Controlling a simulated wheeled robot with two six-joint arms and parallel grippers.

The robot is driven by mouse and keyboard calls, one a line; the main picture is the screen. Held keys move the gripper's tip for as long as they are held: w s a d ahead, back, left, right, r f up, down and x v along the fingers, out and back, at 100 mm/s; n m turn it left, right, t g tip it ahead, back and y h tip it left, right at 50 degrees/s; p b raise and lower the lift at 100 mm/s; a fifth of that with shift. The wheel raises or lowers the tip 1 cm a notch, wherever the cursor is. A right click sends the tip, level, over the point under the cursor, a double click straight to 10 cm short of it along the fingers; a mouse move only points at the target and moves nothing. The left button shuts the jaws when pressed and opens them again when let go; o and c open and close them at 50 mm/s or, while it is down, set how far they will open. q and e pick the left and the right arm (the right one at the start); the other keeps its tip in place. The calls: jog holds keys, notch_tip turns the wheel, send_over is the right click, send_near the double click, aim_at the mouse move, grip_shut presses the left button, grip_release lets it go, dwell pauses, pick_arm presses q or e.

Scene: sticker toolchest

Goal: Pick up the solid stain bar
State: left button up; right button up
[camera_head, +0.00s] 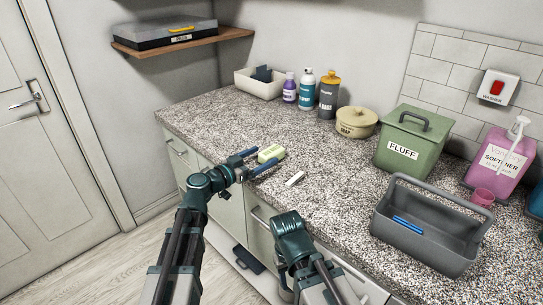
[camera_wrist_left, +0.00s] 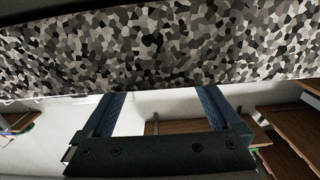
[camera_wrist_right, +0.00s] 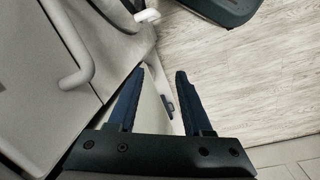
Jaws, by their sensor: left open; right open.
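A small pale yellow-green bar with a label (camera_head: 271,153), which looks like the stain bar, lies on the speckled counter (camera_head: 215,122) near its front edge. My left gripper (camera_head: 266,157) is open, and in the head view its fingertips appear on either side of the bar's near end. In the left wrist view the open gripper (camera_wrist_left: 161,93) shows nothing between its fingers, and the bar does not show. My right gripper (camera_wrist_right: 159,72) is open and empty in the right wrist view, low in front of the cabinets; its fingers are hard to make out in the head view.
A small white stick (camera_head: 295,178) lies right of the bar. The counter left of the bar is clear.

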aim_at(281, 147)
pick_arm(q)
jog(key=x, duration=0.4)
jog(key=shift+d+r, duration=0.15)
jog(key=shift+d, duration=0.2)
grip_shut()
